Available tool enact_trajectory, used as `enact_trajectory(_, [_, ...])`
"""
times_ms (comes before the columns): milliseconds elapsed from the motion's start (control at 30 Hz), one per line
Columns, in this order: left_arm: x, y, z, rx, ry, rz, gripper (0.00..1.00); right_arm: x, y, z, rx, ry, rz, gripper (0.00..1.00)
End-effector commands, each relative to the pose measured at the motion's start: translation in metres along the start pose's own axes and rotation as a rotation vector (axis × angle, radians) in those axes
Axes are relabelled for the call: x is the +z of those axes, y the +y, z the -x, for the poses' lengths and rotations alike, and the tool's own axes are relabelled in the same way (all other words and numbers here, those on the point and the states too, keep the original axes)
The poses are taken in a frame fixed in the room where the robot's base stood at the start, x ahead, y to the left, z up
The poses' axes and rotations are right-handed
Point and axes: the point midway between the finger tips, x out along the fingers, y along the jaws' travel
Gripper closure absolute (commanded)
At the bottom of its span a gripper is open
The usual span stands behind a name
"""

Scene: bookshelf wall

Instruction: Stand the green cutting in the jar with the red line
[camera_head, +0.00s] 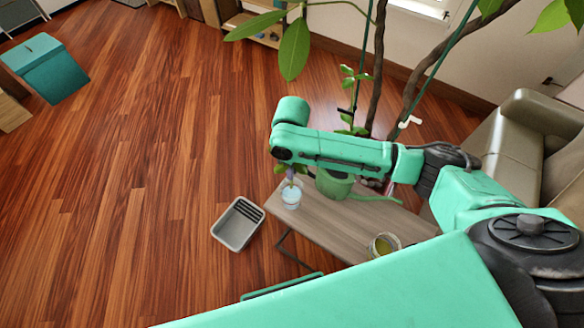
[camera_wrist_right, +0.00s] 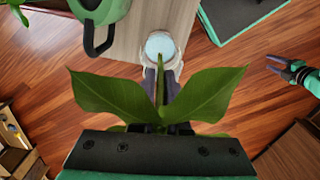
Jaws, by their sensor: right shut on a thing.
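My right gripper (camera_wrist_right: 162,84) is shut on the green cutting (camera_wrist_right: 108,97), whose broad leaves spread to both sides in the wrist view. Its stem runs between the fingers. A clear jar with pale blue contents (camera_head: 291,198) stands upright on the low table, just below the right gripper (camera_head: 291,180) in the head view. This jar (camera_wrist_right: 160,45) lies just beyond the fingertips in the wrist view. I cannot tell whether the stem's end is inside it. No red line shows clearly. My left gripper (camera_wrist_right: 284,67) is small at the right edge, away from the jar.
The grey-brown table (camera_head: 320,221) also holds a green watering can (camera_head: 336,186) behind the jar and a glass with yellowish contents (camera_head: 383,245) at the front right. A grey tray (camera_head: 225,228) lies on the floor left of the table. Open wooden floor extends left.

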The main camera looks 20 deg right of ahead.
Motion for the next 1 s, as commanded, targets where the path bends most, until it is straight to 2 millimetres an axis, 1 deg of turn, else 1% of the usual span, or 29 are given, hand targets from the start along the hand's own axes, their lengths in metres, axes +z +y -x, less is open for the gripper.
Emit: enact_trajectory(1000, [0.001, 0.001, -0.015, 0.001, 0.0, 0.0, 0.49, 0.0, 0.0, -0.032, -0.001, 0.0, 0.0, 1.0])
